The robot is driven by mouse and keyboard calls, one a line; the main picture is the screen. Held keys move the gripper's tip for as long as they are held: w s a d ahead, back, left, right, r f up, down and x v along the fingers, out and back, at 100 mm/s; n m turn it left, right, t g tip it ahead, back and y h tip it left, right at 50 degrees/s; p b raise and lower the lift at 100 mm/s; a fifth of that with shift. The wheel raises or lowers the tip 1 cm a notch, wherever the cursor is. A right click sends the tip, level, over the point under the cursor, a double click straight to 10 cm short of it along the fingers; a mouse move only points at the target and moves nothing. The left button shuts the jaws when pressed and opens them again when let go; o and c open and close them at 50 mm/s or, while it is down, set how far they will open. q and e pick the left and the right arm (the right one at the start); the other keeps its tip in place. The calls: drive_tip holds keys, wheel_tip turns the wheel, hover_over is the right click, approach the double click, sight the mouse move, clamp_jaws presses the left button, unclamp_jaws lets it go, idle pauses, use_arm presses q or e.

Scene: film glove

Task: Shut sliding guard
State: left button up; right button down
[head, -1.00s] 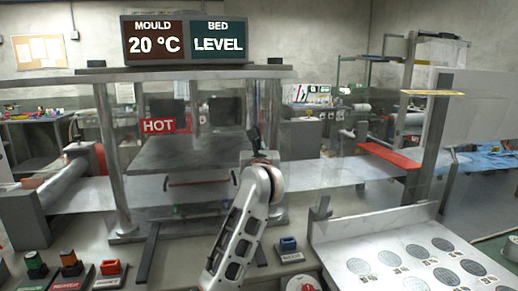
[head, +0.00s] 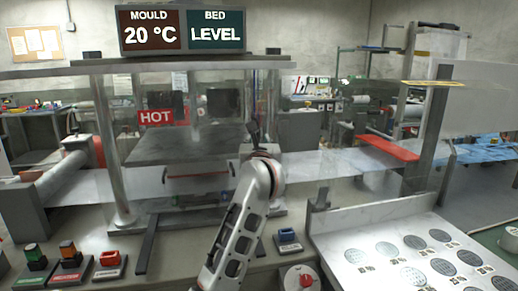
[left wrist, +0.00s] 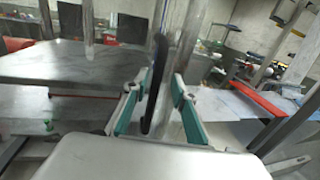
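The sliding guard appears to be the clear panel with a red HOT label (head: 156,117) in front of the press. Its exact edges are hard to tell in the head view. A dark upright bar, seemingly its handle (head: 254,132), stands at my left gripper (head: 258,150). In the left wrist view the same dark handle (left wrist: 155,85) stands between the teal fingers of my left gripper (left wrist: 158,95). The fingers are apart, with a gap beside the bar, so the gripper looks open around it. My right gripper is in neither view.
A sign (head: 182,29) reads MOULD 20 °C and BED LEVEL. Steel posts flank the grey press plate (head: 190,146). Coloured buttons (head: 70,260) line the front left.

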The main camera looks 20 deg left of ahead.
use_arm(q)
drive_tip(key=v, duration=1)
drive_tip(key=shift+s, duration=0.2)
drive_tip(key=shift+d, duration=0.1)
drive_tip(key=s+a+f+m+t+y, duration=0.3)
drive_tip(key=s+a+f+m+y, duration=0.25)
drive_tip(key=s+f+m, duration=0.35)
drive_tip(key=s+d+f+m+h, duration=0.25)
drive_tip(key=f+m+h, duration=0.25)
drive_tip(key=f+m, duration=0.25)
drive_tip(key=s+d+f+m+h, duration=0.2)
drive_tip(key=d+f+m+h, duration=0.25)
drive_tip(key=f+m, duration=0.35)
drive_tip(key=s+d+f+m+h, duration=0.25)
drive_tip(key=f+m+h, duration=0.35)
drive_tip(key=m, duration=0.4)
drive_tip(key=s+a+f+m+g, duration=0.1)
drive_tip(key=s+f+m+g, duration=0.3)
drive_tip(key=s+f, duration=0.4)
drive_tip(key=s+a+f+m+g+y, duration=0.1)
drive_tip(key=s+f+m+g, duration=0.4)
drive_tip(key=s+f, duration=0.4)
wheel_tip(320, 180, down, 8)
drive_tip(key=shift+a+r+m, duration=0.25)
drive_tip(key=shift+m, duration=0.2)
